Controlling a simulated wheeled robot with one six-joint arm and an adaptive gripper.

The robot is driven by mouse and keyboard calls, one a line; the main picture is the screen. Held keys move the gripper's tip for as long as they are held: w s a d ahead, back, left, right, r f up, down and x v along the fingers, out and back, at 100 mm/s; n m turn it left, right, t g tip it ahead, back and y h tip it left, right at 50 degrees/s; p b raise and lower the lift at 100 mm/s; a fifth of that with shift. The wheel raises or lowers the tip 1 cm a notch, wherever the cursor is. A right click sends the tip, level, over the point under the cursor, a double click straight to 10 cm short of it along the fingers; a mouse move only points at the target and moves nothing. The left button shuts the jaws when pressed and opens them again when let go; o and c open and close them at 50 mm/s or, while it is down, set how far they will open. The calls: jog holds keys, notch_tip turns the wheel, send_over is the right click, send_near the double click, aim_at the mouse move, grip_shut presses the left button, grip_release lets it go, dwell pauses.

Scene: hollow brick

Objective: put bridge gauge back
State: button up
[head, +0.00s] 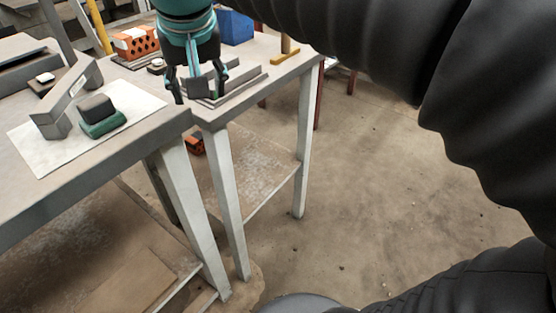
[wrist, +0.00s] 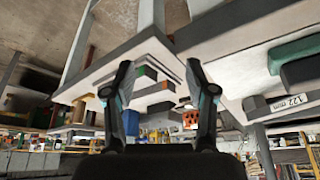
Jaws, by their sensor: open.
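The bridge gauge (head: 66,97) appears to be the grey bridge-shaped piece with a pale label, standing on a white sheet (head: 32,150) on the near-left table. In the wrist view its label reads "122 mm" (wrist: 290,102), at the right. Beside it a black block (head: 96,108) lies on a green block (head: 103,125). My gripper (head: 197,92) is open, over the second table to the right of the gauge and apart from it. In the wrist view nothing shows held between the fingers (wrist: 160,66). Its fingers partly hide a grey stepped fixture (head: 240,84) there.
Behind my gripper are an orange brick with dark holes (head: 136,42), a blue bin (head: 236,27) and a yellow piece (head: 286,52). Another orange brick (head: 195,145) lies on the lower shelf. The floor (head: 370,200) to the right is clear.

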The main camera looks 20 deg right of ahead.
jog(key=s+d+f, duration=0.5)
jog(key=s+f, duration=0.1)
jog(key=f, duration=0.2)
jog(key=s+d+f+t, duration=0.1)
jog(key=s+d+f, duration=0.4)
jog(key=f, duration=0.4)
jog(key=shift+s+d+f, duration=0.15)
jog(key=shift+s+f, duration=0.15)
jog(key=shift+s, duration=0.4)
jog(key=shift+c, duration=1.4)
jog(key=shift+n, duration=0.3)
